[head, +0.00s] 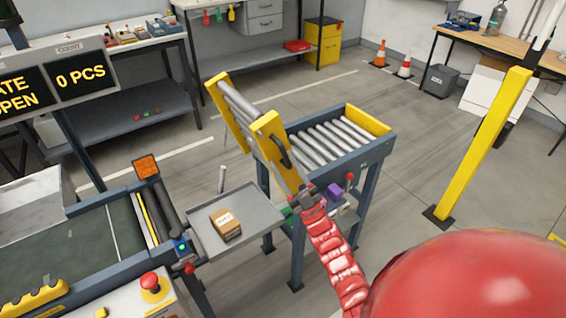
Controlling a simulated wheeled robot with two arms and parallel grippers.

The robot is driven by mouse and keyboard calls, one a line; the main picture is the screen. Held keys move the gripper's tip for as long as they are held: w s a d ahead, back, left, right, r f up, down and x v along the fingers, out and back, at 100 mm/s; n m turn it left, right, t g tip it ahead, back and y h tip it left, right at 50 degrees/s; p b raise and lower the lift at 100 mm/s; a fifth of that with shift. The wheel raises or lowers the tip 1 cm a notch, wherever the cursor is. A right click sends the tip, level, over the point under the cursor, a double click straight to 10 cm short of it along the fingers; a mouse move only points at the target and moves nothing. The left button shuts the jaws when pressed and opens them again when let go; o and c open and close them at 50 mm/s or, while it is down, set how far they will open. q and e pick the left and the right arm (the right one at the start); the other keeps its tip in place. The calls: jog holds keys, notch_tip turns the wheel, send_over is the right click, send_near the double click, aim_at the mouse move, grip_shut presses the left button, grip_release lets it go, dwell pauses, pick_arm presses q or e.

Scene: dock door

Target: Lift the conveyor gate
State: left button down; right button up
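The conveyor gate (262,125) is a short roller section with yellow side plates. It stands tilted up steeply at the left end of the roller conveyor (322,140). A dark curved handle (279,150) is on its near side plate. My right gripper (306,192), at the end of a red arm from the lower right, is at the near lower end of the gate, below the handle. Its fingers are small and dark, so I cannot tell whether they are open or touch the gate. My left gripper is not in view. The display (52,82) reads "ATE OPEN" and "0 PCS".
A grey tray (262,215) with a cardboard box (226,224) lies between the belt conveyor (75,240) and the roller conveyor. A yellow post (480,145) stands at right. A red button (150,282) is at lower left. Floor behind the gate is clear.

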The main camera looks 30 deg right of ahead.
jog(key=b+v, duration=0.2)
jog(key=v, duration=1.4)
jog(key=shift+d+f, duration=0.15)
